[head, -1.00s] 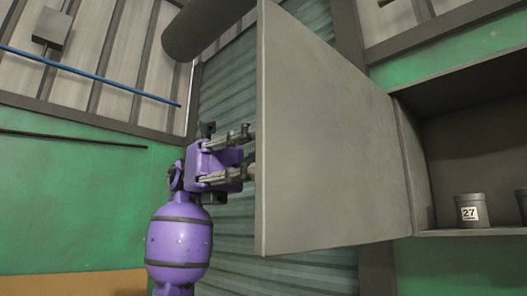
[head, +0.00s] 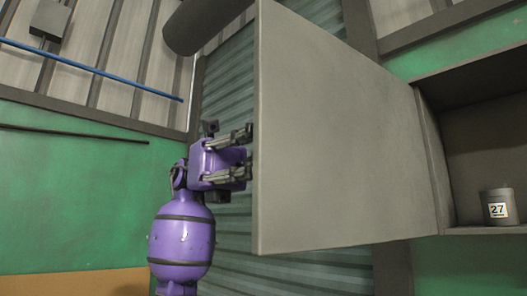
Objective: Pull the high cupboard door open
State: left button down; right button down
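The grey cupboard door (head: 340,140) stands wide open in the head view, swung out from the cupboard (head: 432,150) on the right. Its flat face is toward me; no handle shows on this side. My purple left gripper (head: 249,150) is just left of the door's free edge. Its two fingers are spread apart, one above the other, pointing right at that edge. Nothing shows between them. I cannot tell whether the tips touch the door; its far face is hidden. My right gripper is not in view.
A dark canister (head: 498,207) labelled 27 stands on the cupboard's lower shelf. A dark round pipe (head: 205,25) is above my gripper. Behind are a ribbed shutter (head: 225,100) and a green wall (head: 80,205). The space left of my arm looks clear.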

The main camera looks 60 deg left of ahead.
pick_arm(q)
jog(key=c, duration=1.8)
grip_release()
jog(key=shift+c, duration=0.2)
jog(key=shift+a, duration=0.3)
jog(key=s+a, duration=0.1)
jog(key=a, duration=1)
jog(key=shift+s+a, duration=0.15)
jog(key=shift+s, duration=0.2)
jog(key=shift+r, duration=0.1)
